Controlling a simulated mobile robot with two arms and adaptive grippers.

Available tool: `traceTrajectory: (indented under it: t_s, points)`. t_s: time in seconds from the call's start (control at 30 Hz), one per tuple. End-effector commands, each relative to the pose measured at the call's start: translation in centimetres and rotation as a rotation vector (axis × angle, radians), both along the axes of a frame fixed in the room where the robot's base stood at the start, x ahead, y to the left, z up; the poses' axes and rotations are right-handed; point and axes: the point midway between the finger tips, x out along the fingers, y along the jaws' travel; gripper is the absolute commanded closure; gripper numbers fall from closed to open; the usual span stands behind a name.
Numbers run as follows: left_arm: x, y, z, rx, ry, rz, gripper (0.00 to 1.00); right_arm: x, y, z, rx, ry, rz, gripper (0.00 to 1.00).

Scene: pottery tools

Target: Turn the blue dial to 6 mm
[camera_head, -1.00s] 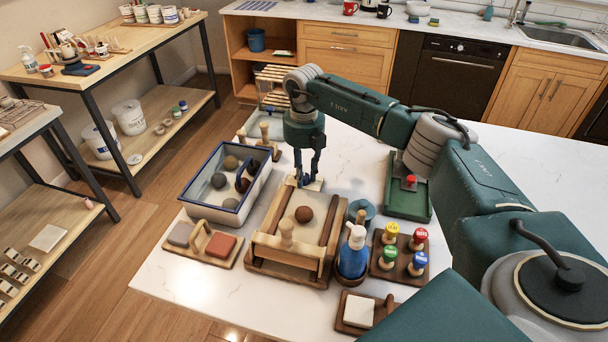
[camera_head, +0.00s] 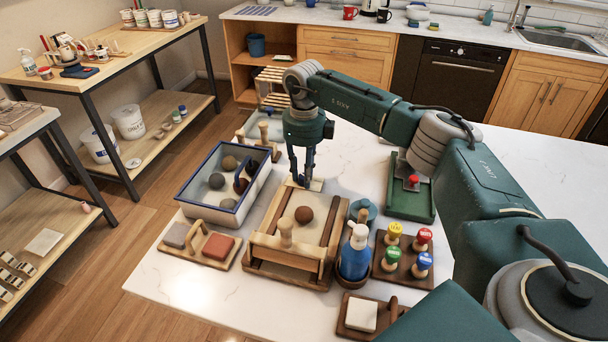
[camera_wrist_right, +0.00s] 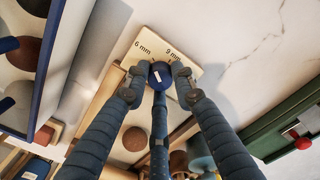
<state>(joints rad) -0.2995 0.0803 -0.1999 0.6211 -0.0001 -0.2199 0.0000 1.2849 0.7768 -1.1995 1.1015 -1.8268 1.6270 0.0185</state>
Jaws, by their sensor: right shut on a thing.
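The blue dial (camera_wrist_right: 159,76) sits on a pale plate (camera_wrist_right: 140,43) marked "6 mm" and "9 mm" at the far end of the wooden slab roller. A short white mark shows on its top, slanted; I cannot tell which label it points to. My right gripper (camera_head: 303,183) comes down over the dial in the head view, and its fingers hide most of it. In the right wrist view the fingers (camera_wrist_right: 160,88) close around the dial from several sides. My left gripper is not in view.
The slab roller (camera_head: 257,254) holds a brown clay ball (camera_head: 304,214). A blue-rimmed tray (camera_head: 181,197) stands to its left. A blue bottle (camera_head: 353,262), stamps on a wooden board (camera_head: 396,278) and a green tray (camera_head: 410,210) stand to its right.

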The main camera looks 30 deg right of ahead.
Motion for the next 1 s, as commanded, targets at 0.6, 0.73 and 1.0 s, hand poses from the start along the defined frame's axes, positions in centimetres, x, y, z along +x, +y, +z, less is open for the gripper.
traceTrajectory:
  t_s: [0.6, 0.73, 1.0]
  points:
    - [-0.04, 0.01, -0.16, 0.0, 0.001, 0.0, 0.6, 0.23, -0.12, 0.34, -0.002, -0.009, 0.068, 1.0]
    - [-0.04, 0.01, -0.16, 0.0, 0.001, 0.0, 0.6, 0.24, -0.12, 0.35, -0.002, -0.009, 0.067, 0.67]
    - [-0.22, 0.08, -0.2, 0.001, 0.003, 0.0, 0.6, 0.12, -0.06, 0.19, -0.001, -0.004, 0.067, 0.67]
